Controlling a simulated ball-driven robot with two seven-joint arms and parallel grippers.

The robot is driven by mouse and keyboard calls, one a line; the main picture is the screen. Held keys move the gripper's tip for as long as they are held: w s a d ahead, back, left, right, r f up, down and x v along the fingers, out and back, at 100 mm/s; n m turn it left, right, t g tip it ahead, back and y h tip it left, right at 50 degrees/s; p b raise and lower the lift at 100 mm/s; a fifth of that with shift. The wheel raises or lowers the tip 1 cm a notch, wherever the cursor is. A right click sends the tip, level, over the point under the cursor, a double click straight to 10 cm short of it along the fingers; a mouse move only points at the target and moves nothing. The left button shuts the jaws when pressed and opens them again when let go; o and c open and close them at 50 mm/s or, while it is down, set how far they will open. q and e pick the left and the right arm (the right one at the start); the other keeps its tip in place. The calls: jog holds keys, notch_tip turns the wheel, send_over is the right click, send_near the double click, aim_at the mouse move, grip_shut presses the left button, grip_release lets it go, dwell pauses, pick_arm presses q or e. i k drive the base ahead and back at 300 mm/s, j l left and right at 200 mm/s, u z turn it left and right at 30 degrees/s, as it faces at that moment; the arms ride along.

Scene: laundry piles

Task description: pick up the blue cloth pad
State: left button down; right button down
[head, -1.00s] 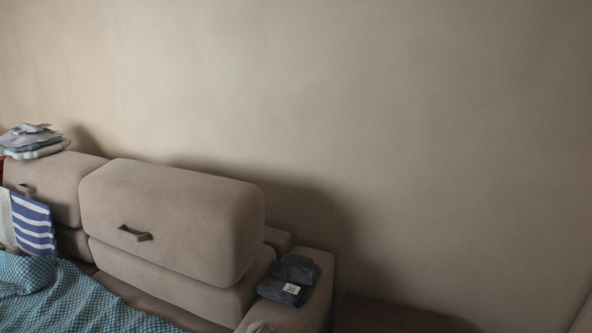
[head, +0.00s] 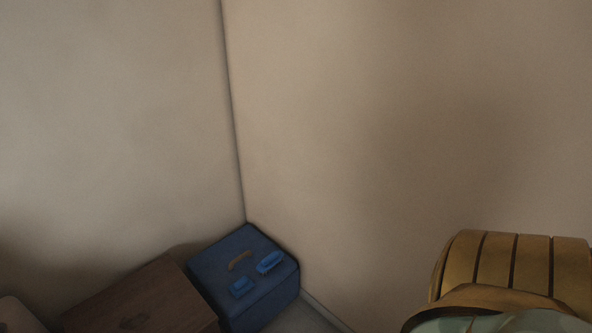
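A dark blue box-shaped piece (head: 224,267) stands in the corner of the room. On its top lie a small blue item (head: 241,286) and a brighter blue item (head: 270,262), apart from each other. Both are small in view, and I cannot tell whether either one is the blue cloth pad. Neither of my grippers is in view.
A narrow brown item (head: 240,260) also lies on the blue box. A brown wooden cabinet (head: 140,300) stands left of the box. A ribbed golden piece (head: 515,262) with pale green cloth (head: 500,324) fills the lower right. A strip of floor (head: 302,318) shows between.

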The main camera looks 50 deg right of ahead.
aim_at(242, 286)
jog(key=z, duration=1.1)
